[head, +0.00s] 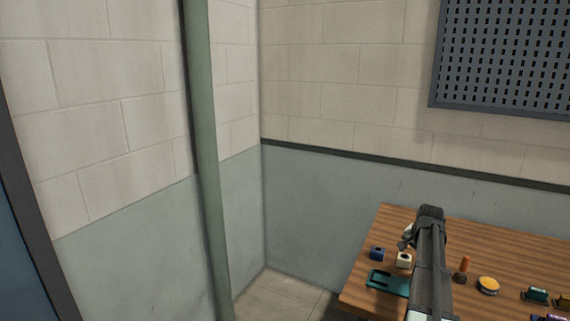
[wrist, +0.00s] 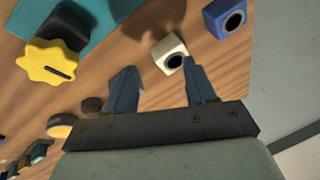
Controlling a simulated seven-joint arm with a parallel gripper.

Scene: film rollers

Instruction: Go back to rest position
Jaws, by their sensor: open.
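My gripper (wrist: 157,82) is open in the wrist view, with two blue-grey fingers spread apart and nothing held between them. It is over the wooden table (wrist: 115,62). In the head view my arm reaches over the table (head: 470,230), and the fingertips are too small there to make out clearly. A white block with a dark round hole (wrist: 170,54) lies just beyond the fingertips in the wrist view. It also shows left of my arm in the head view (head: 404,261).
A blue block with a hole (wrist: 226,17), a teal piece (head: 388,283), a yellow knob (wrist: 47,63), an orange-topped peg (head: 464,266) and a yellow round piece (head: 488,285) are around the gripper. A green post (head: 205,160) stands left of the table. A perforated panel (head: 505,55) hangs on the wall.

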